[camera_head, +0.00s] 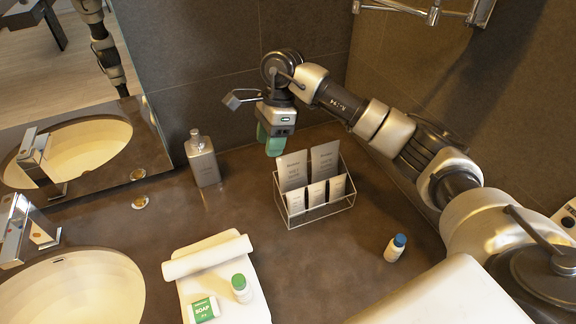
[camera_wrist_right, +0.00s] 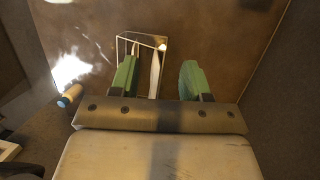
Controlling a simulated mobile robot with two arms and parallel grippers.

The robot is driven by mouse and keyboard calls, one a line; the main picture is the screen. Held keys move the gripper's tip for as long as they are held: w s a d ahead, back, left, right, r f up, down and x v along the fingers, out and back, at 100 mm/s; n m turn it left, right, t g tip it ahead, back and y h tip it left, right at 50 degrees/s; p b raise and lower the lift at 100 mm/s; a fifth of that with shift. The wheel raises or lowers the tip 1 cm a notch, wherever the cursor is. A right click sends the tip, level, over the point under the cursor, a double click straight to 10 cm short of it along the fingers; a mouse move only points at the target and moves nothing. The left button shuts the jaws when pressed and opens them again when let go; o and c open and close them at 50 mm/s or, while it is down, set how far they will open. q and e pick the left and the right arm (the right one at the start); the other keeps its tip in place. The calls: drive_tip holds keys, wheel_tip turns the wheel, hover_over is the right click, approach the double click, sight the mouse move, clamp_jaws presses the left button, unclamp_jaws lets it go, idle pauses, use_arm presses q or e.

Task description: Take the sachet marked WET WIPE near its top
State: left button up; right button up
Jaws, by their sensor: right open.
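A white wire rack (camera_head: 318,215) on the counter holds upright sachets, two taller ones behind and three small ones in front. The back left sachet (camera_head: 292,173) seems to carry the WET WIPE print, but the lettering is too small to read surely. Another tall sachet (camera_head: 324,160) stands to its right. My right gripper (camera_head: 270,142) is open and empty, its green fingers pointing down just behind and above the back left sachet. In the right wrist view the open fingers (camera_wrist_right: 160,80) point toward the rack (camera_wrist_right: 150,38), with a pale sachet edge (camera_wrist_right: 155,70) showing between them.
A grey pump bottle (camera_head: 202,162) stands left of the rack. A towel (camera_head: 208,257) with a soap box (camera_head: 204,309) and green-capped bottle (camera_head: 241,289) lies in front. The sink (camera_head: 75,290) is at left.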

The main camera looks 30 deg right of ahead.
sight(292, 161)
drive_tip(key=d+r+h, duration=0.2)
drive_tip(key=d+h, duration=0.1)
drive_tip(key=d, duration=0.3)
drive_tip(key=shift+g, duration=0.4)
drive_tip(key=f+p, duration=0.1)
drive_tip(key=f, duration=0.4)
drive_tip(key=s+a+f+p, duration=0.1)
drive_tip(key=f, duration=0.2)
drive_tip(key=shift+f+p, duration=0.25)
drive_tip(key=shift+p, duration=0.1)
drive_tip(key=shift+f, duration=0.65)
use_arm(q)
drive_tip(key=r, duration=0.2)
drive_tip(key=shift+w+r, duration=0.3)
drive_tip(key=shift+r, duration=0.05)
use_arm(e)
clamp_jaws()
